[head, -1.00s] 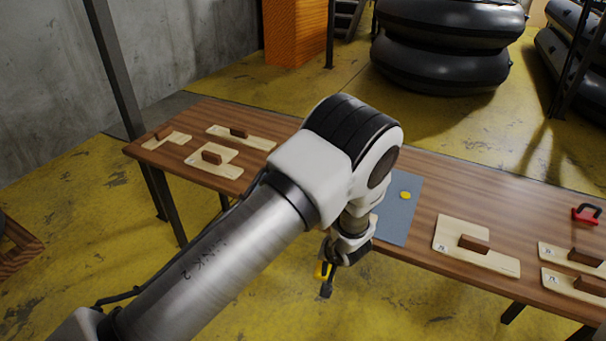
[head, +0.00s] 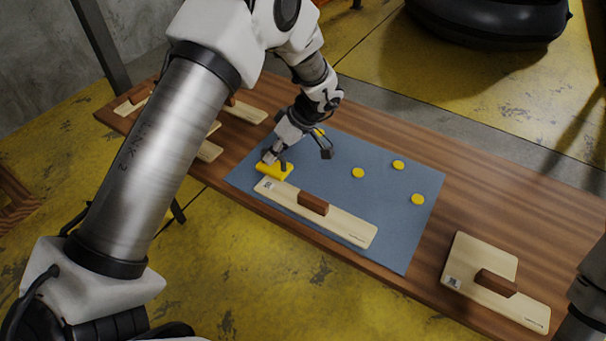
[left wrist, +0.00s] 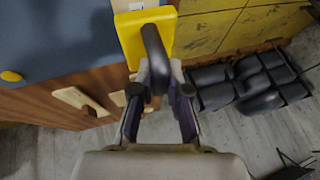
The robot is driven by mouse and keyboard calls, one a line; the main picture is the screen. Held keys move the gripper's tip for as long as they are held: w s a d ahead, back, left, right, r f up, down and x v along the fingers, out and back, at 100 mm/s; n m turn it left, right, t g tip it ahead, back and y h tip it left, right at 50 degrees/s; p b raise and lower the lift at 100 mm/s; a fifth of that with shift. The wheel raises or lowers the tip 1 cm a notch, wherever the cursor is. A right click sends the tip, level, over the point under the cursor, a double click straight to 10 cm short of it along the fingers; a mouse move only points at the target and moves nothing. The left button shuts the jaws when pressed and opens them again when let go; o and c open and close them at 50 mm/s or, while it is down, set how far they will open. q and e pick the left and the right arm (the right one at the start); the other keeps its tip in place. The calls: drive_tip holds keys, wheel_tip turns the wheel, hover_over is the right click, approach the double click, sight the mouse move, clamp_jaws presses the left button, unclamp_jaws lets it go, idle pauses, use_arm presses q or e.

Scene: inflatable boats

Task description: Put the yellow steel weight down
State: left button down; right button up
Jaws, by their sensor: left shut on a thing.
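The yellow steel weight (head: 279,174) is a flat yellow block with a dark handle. It is at the left end of a long pale wooden piece (head: 345,224) on the blue-grey mat (head: 400,238). My left gripper (head: 276,160) is above the weight and shut on its handle. In the left wrist view the weight (left wrist: 131,38) shows at the top, with its dark handle between my fingers (left wrist: 158,80). I cannot tell whether the weight touches the mat or the wooden piece. My right gripper is not in view.
Several yellow discs (head: 358,173) lie on the mat. Another wooden piece with a brown block (head: 478,262) lies on the wooden table (head: 500,215) to the right; more lie at the left end. The mat's right part has free room. Black inflatables (head: 480,22) stand behind.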

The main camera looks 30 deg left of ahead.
sight(273, 167)
use_arm(q)
drive_tip(key=f, duration=0.1)
drive_tip(key=s+f, duration=0.1)
drive_tip(key=f, duration=0.4)
drive_tip(key=f+p, duration=0.1)
drive_tip(key=shift+w+f, duration=0.25)
drive_tip(key=shift+w, duration=0.15)
drive_tip(key=shift+s+a, duration=0.1)
drive_tip(key=shift+s, duration=0.05)
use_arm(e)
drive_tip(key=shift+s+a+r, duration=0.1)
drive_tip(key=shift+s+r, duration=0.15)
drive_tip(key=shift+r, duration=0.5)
use_arm(q)
drive_tip(key=c, duration=1.2)
unclamp_jaws()
drive_tip(key=shift+f, duration=0.1)
drive_tip(key=shift+o, duration=0.2)
